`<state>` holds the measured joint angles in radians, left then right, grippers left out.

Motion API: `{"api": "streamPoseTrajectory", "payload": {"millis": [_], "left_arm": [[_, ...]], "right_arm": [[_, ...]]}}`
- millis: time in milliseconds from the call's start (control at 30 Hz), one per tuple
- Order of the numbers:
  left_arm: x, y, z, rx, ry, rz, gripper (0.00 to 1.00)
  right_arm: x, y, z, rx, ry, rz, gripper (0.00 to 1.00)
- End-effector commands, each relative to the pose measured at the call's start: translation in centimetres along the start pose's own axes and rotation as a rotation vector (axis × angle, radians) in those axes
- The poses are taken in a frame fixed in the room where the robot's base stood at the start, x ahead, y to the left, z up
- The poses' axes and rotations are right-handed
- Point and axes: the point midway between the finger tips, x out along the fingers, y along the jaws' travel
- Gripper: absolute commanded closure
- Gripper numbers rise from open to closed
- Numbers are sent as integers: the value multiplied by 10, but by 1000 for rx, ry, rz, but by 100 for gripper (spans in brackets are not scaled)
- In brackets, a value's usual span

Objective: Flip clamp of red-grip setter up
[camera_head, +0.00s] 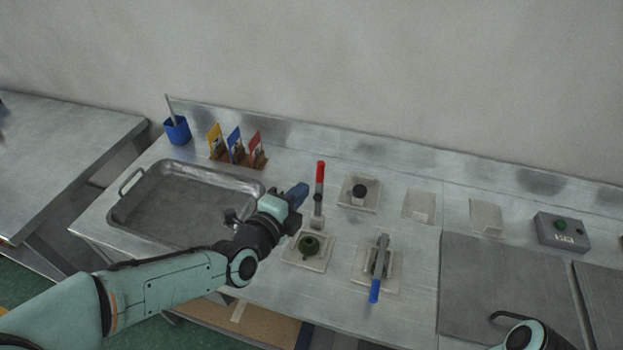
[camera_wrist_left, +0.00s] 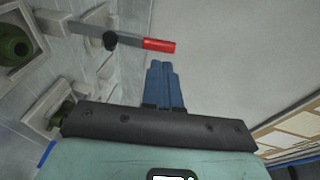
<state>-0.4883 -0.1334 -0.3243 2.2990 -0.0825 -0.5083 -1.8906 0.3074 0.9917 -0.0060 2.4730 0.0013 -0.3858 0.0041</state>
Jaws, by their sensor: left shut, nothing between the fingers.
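The red-grip setter shows in the head view with its red grip (camera_head: 320,172) on top of a grey lever that points up in the picture. The grip also shows in the left wrist view (camera_wrist_left: 159,45), at the end of the grey bar, with a black part beside it. My left gripper (camera_head: 300,191) has blue fingers, shut and empty, just left of the lever. In the left wrist view the fingertips (camera_wrist_left: 161,66) lie close below the red grip in the picture, with a visible gap. My right gripper is out of view; only part of that arm shows at lower right.
A plate (camera_head: 292,258) with a dark green round piece (camera_head: 309,246) lies in front of the lever. A setter with a blue grip (camera_head: 375,291) is to its right. A metal tray (camera_head: 125,217) stands left, and a button box (camera_head: 562,231) right.

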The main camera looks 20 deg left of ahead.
Motion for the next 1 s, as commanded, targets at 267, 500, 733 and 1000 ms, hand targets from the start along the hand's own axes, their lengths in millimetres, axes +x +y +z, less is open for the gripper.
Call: {"api": "streamPoseTrajectory", "payload": {"millis": [267,500,733,1000], "left_arm": [[46,0,0,2,0,1,100],[59,0,0,0,0,0,100],[60,0,0,-1,0,0,100],[71,-10,3,-13,-1,71,100]], "right_arm": [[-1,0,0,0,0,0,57],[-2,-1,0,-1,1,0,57],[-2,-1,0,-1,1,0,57],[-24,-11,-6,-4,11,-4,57]]}}
